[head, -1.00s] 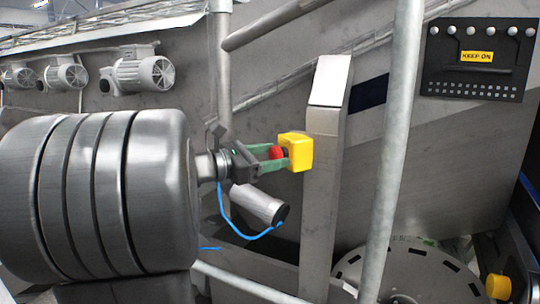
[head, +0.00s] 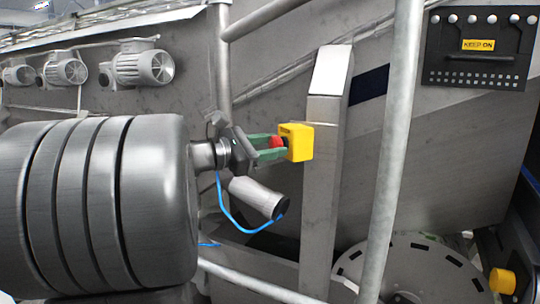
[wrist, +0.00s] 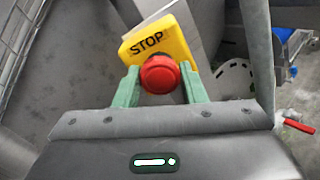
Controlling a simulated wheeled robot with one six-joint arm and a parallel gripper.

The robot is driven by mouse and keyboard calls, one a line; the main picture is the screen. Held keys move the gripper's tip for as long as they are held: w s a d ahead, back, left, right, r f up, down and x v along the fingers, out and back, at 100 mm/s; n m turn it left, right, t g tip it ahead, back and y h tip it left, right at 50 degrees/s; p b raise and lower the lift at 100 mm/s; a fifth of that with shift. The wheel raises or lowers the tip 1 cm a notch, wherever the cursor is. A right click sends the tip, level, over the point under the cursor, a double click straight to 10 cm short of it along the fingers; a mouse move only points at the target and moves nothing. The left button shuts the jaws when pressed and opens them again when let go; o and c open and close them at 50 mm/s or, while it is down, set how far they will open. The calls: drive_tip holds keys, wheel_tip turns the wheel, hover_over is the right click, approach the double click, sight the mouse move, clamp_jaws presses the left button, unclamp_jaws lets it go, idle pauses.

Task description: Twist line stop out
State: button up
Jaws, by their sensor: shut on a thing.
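The line stop is a yellow box (head: 298,142) with a red mushroom button (head: 277,143), mounted on the side of a grey steel post (head: 325,170). In the wrist view the yellow box (wrist: 158,39) reads "STOP" and looks tilted, with the red button (wrist: 160,74) facing me. My gripper (head: 272,147) has its green fingers on either side of the red button and is shut on it. In the wrist view the gripper (wrist: 159,85) shows one finger at each side of the button. The button's back rim is partly hidden.
A round pipe (head: 392,150) stands upright right of the post, and another pipe (head: 221,70) stands to its left. A black panel marked "KEEP ON" (head: 478,46) is at upper right. A second yellow box (head: 502,281) sits at lower right.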

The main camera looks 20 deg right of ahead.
drive_tip(key=shift+m+b, duration=2.6)
drive_tip(key=shift+b, duration=0.35)
drive_tip(key=o, duration=1)
drive_tip(key=shift+c, duration=0.2)
drive_tip(key=shift+a, duration=0.1)
drive_tip(key=s+a+b, duration=0.1)
drive_tip(key=a, duration=1.2)
drive_tip(key=shift+s+a, duration=0.2)
drive_tip(key=shift+a, duration=0.1)
